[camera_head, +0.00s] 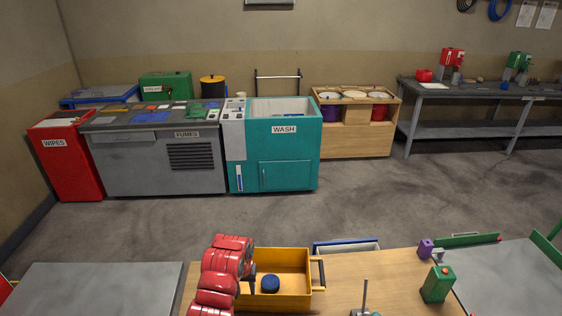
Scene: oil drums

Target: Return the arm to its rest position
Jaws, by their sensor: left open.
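My left arm, red and bulky, comes up from the bottom edge over the wooden table (390,279). It stands at the left side of a yellow tray (290,260) and covers part of it. My left gripper (247,285) is open near the tray's left part, mostly hidden by the arm, and I see nothing held in it. A round dark blue piece (270,283) lies in the tray, to the right of the arm. My right gripper is not in view.
A thin upright rod (365,296) stands near the front. A blue-and-white tray (346,246) is at the back edge. Grey tops flank the table. The floor beyond is clear up to the teal WASH unit (285,150).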

